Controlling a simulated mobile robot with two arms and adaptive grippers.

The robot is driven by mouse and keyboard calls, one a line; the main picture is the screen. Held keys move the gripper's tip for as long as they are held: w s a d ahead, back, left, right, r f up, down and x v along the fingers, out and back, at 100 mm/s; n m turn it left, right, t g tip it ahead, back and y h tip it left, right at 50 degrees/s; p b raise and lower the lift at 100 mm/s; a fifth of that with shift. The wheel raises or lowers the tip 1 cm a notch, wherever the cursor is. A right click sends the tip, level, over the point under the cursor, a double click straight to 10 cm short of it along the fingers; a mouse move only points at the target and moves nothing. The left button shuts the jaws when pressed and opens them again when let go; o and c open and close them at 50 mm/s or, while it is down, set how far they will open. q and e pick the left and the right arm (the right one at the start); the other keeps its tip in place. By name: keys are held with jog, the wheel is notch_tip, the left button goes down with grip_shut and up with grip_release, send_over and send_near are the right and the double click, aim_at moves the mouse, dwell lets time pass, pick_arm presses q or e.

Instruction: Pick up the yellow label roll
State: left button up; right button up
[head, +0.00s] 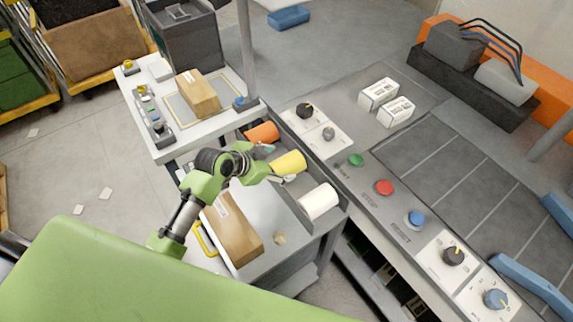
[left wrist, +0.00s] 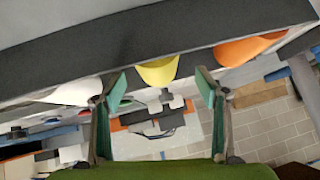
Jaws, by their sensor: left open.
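The yellow label roll (head: 289,163) lies in the grey bin tray (head: 278,190), between an orange roll (head: 263,133) and a white roll (head: 319,202). My left gripper (head: 275,164) is open at the near end of the yellow roll, with no grip on it. In the left wrist view, the yellow roll (left wrist: 158,70) shows centred between and beyond the two green-tipped fingers (left wrist: 161,88). The orange roll (left wrist: 245,50) is right of the fingers, the white roll (left wrist: 75,92) left. My right gripper is not in view.
A cardboard box (head: 233,232) lies on the cart below my left arm. Another box (head: 198,93) sits on the raised shelf behind, near a grey post (head: 245,50). The control panel with knobs and a red button (head: 384,187) borders the tray on the right.

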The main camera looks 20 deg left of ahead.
aim_at(289, 164)
pick_arm(q)
jog(key=shift+w+d+f, duration=0.25)
jog(key=shift+w+f, duration=0.1)
jog(key=shift+w, duration=0.1)
jog(key=shift+w+d+f, duration=0.1)
jog(key=shift+w+f, duration=0.05)
jog(key=shift+f, duration=0.05)
jog(key=shift+w+f, duration=0.1)
jog(key=shift+w+d+f+p, duration=0.15)
jog(key=shift+d+p, duration=0.05)
jog(key=shift+p, duration=0.15)
jog(key=x, duration=0.3)
jog(key=shift+d+f+p, duration=0.1)
jog(key=shift+p, duration=0.3)
jog(key=shift+w+d+f, duration=0.2)
jog(key=shift+w+f, duration=0.1)
jog(key=shift+f, duration=0.2)
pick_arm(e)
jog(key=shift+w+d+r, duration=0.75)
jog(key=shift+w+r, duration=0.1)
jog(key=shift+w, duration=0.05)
